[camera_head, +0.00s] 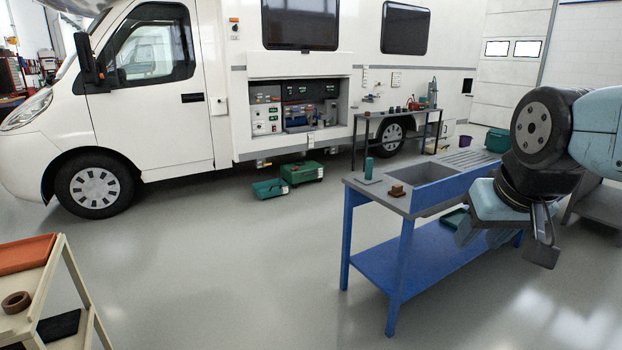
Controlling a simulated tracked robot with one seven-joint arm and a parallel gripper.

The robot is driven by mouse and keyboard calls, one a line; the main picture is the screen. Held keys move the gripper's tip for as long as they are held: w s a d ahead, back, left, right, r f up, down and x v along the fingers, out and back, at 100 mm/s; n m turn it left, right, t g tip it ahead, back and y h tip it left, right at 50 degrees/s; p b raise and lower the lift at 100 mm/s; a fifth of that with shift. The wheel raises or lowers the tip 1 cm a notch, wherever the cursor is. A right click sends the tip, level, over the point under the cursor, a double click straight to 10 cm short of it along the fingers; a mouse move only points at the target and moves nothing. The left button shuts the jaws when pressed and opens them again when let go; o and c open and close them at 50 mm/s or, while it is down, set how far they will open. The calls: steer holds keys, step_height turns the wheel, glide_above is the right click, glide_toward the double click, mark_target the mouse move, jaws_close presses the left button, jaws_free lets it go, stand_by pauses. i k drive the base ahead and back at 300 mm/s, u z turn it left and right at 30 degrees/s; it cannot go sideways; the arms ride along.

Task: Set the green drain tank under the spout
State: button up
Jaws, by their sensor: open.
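Two green containers stand on the floor beside the motorhome's lower edge, below its open service bay. One is a low teal container (270,189) with a pale label on its right end. The other is a larger green box (302,173) with fittings on top, just right of and behind it. I cannot tell for sure which is the drain tank. Small fittings (263,163) hang under the motorhome's skirt above them; a spout cannot be made out clearly. My gripper (506,242) is open at the right, over the blue bench, far from both containers. Nothing shows held in it.
A dark worktable (362,142) stands by the rear wheel. A wooden cart (75,275) is front left. The middle floor is clear.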

mark_target(303, 173)
steer(key=u, duration=0.55)
steer(key=k, duration=1.3)
steer(key=u, duration=0.45)
steer(key=i, duration=1.7)
steer(key=z, duration=0.25)
steer(key=i, duration=1.15)
steer(key=z, duration=0.25)
steer(key=i, duration=1.15)
steer(key=z, duration=0.3)
steer(key=i, duration=2.5)
steer(key=z, duration=0.2)
